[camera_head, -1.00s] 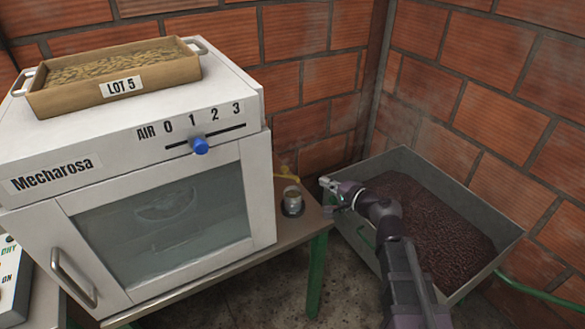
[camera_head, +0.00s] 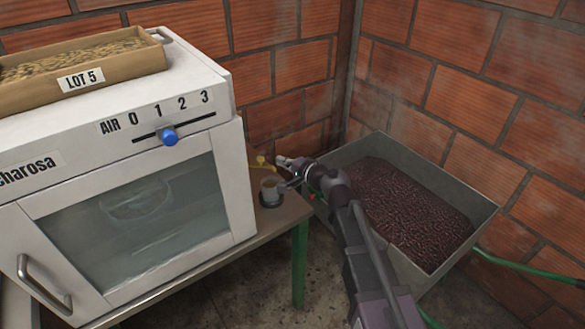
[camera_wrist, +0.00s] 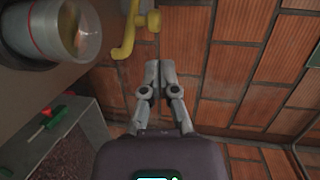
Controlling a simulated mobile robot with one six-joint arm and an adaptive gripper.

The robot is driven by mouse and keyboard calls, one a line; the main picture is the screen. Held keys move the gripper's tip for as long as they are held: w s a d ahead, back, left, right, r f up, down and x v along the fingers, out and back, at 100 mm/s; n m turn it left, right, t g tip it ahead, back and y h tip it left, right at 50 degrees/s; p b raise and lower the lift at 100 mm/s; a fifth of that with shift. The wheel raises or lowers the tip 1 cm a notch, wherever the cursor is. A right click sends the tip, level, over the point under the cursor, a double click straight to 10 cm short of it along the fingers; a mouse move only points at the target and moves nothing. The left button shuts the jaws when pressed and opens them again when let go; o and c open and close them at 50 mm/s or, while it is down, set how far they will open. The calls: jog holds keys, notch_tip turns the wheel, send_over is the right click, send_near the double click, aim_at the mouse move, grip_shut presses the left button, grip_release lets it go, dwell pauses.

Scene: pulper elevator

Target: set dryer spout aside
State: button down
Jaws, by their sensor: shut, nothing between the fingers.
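A yellow hooked piece (camera_head: 262,162) sticks out behind the dryer's right side; it shows larger in the wrist view (camera_wrist: 126,38). A small round cup-like vessel (camera_head: 269,190) stands on the table beside the dryer, and it also shows at top left in the wrist view (camera_wrist: 50,25). I cannot tell for sure which of these is the dryer spout. My gripper (camera_head: 281,160) is just right of the yellow piece and above the vessel. In the wrist view its fingers (camera_wrist: 159,72) are together and empty, a little apart from the yellow piece.
The white dryer (camera_head: 140,190) stands left on the table, with a blue slider (camera_head: 168,137) and a LOT 5 tray (camera_head: 130,68) on top. A metal bin (camera_head: 340,153) of dark beans is at right. Brick walls (camera_head: 285,70) close off the back.

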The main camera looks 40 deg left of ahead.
jog(key=a+f, duration=0.1)
jog(key=a, duration=0.5)
jog(key=shift+w+b, duration=0.15)
jog(key=shift+b, duration=0.3)
jog(key=shift+d, duration=0.15)
dwell(1.2)
jog(key=p, duration=0.3)
send_near(263, 161)
jog(key=s+d, duration=0.1)
jog(key=s+d+r, duration=0.1)
jog(key=d, duration=0.1)
jog(key=shift+s+r, duration=0.2)
jog(key=shift+s, duration=0.2)
jog(key=w+d, duration=0.1)
jog(key=d, duration=0.2)
jog(key=shift+w+m+t, duration=0.3)
jog(key=shift+w+t, duration=0.1)
dwell(0.4)
jog(key=b+x, duration=0.3)
jog(key=x, duration=1.1)
jog(key=shift+s, duration=0.1)
